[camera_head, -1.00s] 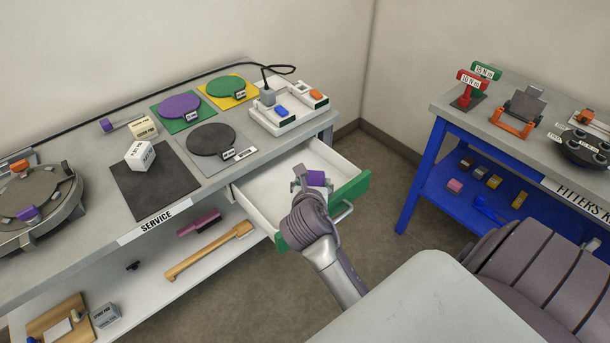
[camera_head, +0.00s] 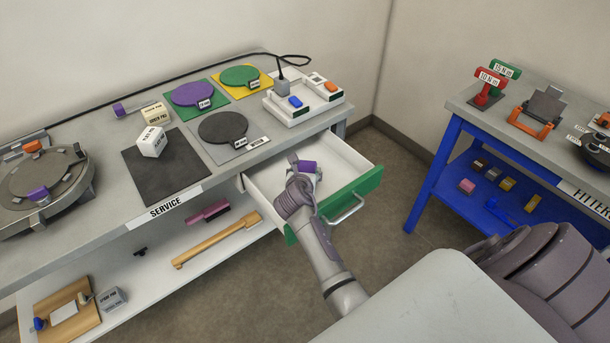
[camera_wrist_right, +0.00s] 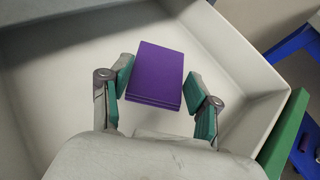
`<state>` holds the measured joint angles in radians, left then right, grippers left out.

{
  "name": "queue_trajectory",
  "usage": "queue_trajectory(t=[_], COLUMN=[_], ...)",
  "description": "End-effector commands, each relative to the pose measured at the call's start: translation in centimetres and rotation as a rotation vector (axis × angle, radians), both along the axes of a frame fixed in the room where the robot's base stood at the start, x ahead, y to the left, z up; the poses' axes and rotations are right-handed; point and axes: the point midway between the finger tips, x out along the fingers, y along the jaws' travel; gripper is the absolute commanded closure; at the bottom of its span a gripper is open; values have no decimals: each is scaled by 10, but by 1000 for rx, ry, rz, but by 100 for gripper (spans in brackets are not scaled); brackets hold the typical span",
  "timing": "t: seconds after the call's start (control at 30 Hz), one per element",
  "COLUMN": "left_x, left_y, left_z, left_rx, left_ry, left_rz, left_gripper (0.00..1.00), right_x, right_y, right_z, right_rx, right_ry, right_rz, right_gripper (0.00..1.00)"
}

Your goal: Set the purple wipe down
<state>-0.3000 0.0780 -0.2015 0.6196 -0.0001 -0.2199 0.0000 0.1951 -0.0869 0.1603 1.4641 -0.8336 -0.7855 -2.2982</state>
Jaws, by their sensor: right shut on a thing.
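The purple wipe (camera_head: 308,167) is a small folded block inside the open drawer's outline. It also shows in the right wrist view (camera_wrist_right: 155,72), flat and squared between the fingers. My right gripper (camera_head: 301,168) is shut on the wipe; its green-padded fingers flank it in the wrist view (camera_wrist_right: 161,86). The open drawer (camera_head: 345,158) has a white inside and a green front (camera_head: 352,197). I cannot tell whether the wipe touches the drawer floor. My left gripper is not in view.
The grey service bench (camera_head: 110,215) above the drawer carries colored discs, a black mat (camera_head: 185,175) with a white block, and a white tray (camera_head: 325,103). A blue-framed table (camera_head: 425,185) stands right. The drawer floor around the wipe looks bare.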

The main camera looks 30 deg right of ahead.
Motion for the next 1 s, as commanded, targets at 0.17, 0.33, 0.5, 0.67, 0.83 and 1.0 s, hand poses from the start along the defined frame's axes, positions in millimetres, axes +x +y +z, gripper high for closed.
queue_trajectory(t=[0.17, 0.33, 0.5, 0.67, 0.83, 1.0], left_x=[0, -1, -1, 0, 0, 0], left_y=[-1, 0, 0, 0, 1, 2], left_z=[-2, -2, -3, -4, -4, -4], left_rx=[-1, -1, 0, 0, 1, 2], left_ry=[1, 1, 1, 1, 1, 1], left_rz=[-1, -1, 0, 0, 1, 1], left_gripper=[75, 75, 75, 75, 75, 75], right_x=[0, 0, 0, 0, 0, 0], right_y=[0, 0, 0, 0, 0, 0], right_z=[-10, -9, -14, -19, -21, -21], right_rx=[0, 0, -2, -1, -1, -1], right_ry=[-2, -2, -1, 0, -2, -2], right_rz=[0, 0, 1, 1, 1, 1], right_gripper=[57, 57, 57, 57, 57, 15])
